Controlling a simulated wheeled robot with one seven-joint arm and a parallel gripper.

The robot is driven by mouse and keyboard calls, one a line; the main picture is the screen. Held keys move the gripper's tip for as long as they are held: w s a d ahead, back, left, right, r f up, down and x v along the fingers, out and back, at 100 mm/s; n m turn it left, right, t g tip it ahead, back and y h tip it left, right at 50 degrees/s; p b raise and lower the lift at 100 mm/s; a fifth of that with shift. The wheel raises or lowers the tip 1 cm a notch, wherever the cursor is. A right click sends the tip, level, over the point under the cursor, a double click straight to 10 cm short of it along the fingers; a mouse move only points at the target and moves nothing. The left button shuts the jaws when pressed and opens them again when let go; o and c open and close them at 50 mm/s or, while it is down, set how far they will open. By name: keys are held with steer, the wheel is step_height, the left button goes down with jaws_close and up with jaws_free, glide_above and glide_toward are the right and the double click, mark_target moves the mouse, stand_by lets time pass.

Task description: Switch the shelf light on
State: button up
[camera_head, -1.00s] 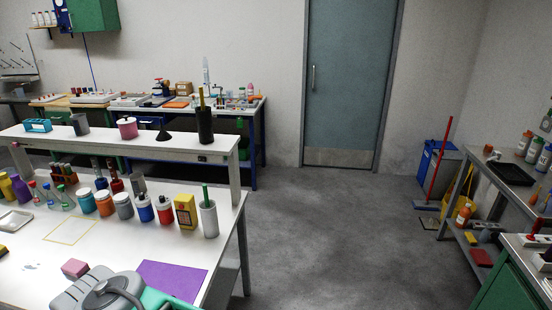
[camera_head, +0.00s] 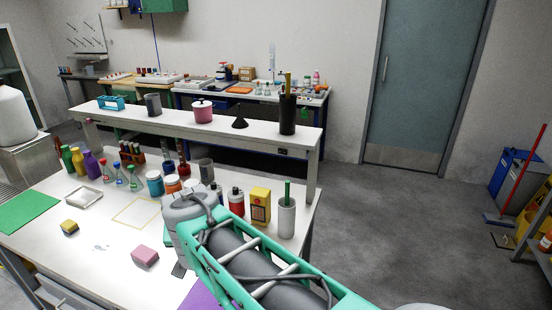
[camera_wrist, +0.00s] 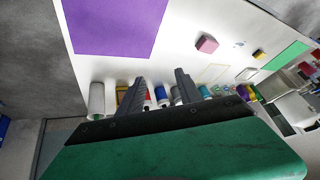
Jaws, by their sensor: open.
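The raised white shelf (camera_head: 200,127) runs along the back of the white bench. A small dark fitting (camera_head: 283,152), perhaps a switch or socket, sits on its front edge near the right end. I cannot tell whether a light under the shelf is on. My gripper shows in the wrist view (camera_wrist: 160,92) with its two dark fingers apart and nothing between them. It is over the bench, apart from the shelf; bottles show beyond the fingers. In the head view my arm reaches over the bench's right part and hides some of it.
A yellow box (camera_head: 260,206) and a white cup with a green stick (camera_head: 287,214) stand below the shelf's right end, beside several bottles and jars. A pink block (camera_head: 145,256) and a yellow block (camera_head: 69,228) lie in front.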

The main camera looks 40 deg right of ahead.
steer(key=w+d+f+m+t+h+b, duration=0.1)
steer(key=w+d+f+m+h+b, duration=0.15)
steer(key=w+d+m, duration=0.5)
steer(key=m+h+b, duration=0.7)
steer(key=m+h, duration=0.5)
steer(key=m, duration=0.5)
glide_toward(285, 153)
steer(key=shift+m+g, duration=0.35)
steer(key=shift+g, duration=0.05)
steer(key=p+x, duration=0.2)
steer(key=x, duration=0.4)
steer(key=shift+w+d+r, duration=0.15)
steer(key=shift+w+d, duration=0.05)
steer(key=shift+d, duration=0.05)
steer(key=shift+w+d, duration=0.25)
steer(key=shift+d, duration=0.3)
steer(key=shift+c, duration=0.4)
jaws_close()
